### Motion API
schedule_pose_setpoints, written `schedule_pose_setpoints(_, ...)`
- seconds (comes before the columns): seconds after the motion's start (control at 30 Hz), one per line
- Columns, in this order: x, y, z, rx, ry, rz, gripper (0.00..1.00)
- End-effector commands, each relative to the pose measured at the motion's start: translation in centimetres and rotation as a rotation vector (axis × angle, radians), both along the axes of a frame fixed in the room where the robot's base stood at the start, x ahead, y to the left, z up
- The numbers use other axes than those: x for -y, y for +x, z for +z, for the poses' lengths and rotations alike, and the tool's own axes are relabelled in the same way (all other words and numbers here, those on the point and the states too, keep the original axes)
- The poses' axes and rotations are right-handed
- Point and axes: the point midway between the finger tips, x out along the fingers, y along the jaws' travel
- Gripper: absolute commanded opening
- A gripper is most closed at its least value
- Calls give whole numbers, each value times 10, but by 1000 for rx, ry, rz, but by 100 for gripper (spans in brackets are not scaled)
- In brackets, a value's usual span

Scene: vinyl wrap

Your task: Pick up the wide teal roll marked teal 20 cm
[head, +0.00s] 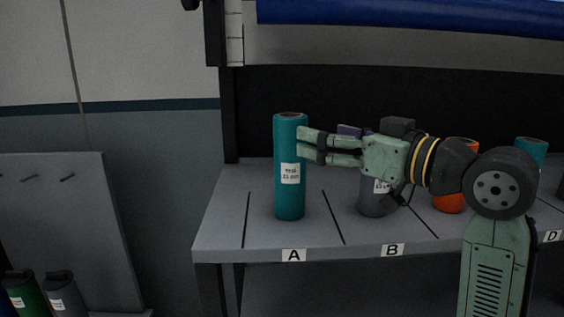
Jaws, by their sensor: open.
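A tall teal roll (288,200) stands upright in the section marked A on the grey shelf. Its white label starts with what looks like "TEAL"; the second line is too small to read surely. A second teal roll (532,147) stands at the far right near D, mostly hidden by my arm. My gripper (303,144) is open and points left, level with the upper part of the roll at A. Its fingertips overlap that roll's right edge in the picture; I cannot tell whether they touch it or are in front of it.
A grey roll (375,203) at B and an orange roll (447,202) stand partly behind my gripper and arm. A blue roll (420,16) lies across above the shelf (222,222). Green and dark rolls (27,297) stand at lower left. The shelf left of A is clear.

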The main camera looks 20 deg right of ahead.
Motion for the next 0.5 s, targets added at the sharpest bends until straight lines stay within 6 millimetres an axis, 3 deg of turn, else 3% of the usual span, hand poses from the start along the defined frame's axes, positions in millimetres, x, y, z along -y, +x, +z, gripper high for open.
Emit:
schedule_pose_setpoints(0.1,-10,19,2,-1,0,3,75)
schedule_pose_setpoints(0.5,-28,58,3,-1,1,2,75)
